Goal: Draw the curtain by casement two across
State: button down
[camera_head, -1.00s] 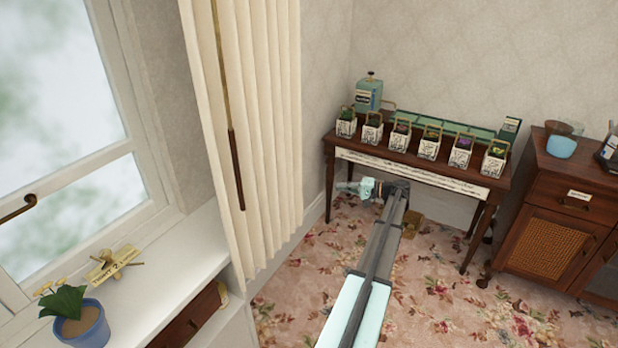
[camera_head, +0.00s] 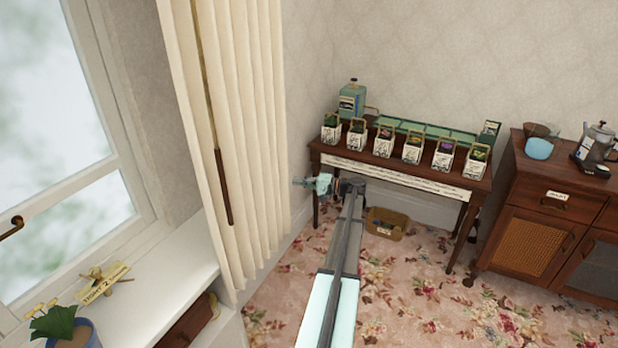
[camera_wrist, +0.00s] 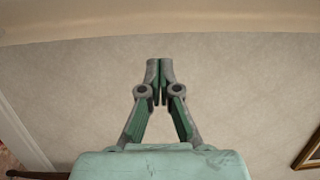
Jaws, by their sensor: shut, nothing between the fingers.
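A cream pleated curtain (camera_head: 254,130) hangs gathered at the right side of the window (camera_head: 60,140) in the head view. A draw wand with a brown handle (camera_head: 224,187) hangs down its front on a brass rod. My gripper (camera_head: 298,182) is to the right of the curtain's lower part, apart from the wand and pointing left. In the wrist view my gripper (camera_wrist: 160,62) is shut and empty, with its fingertips together before the plain wall.
A dark wooden table (camera_head: 400,173) with several small plant pots stands at the back. A cabinet (camera_head: 548,215) is at the right. A potted plant (camera_head: 55,325) sits on the white sill (camera_head: 165,275).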

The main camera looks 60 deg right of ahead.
jog(key=shift+a, duration=1.05)
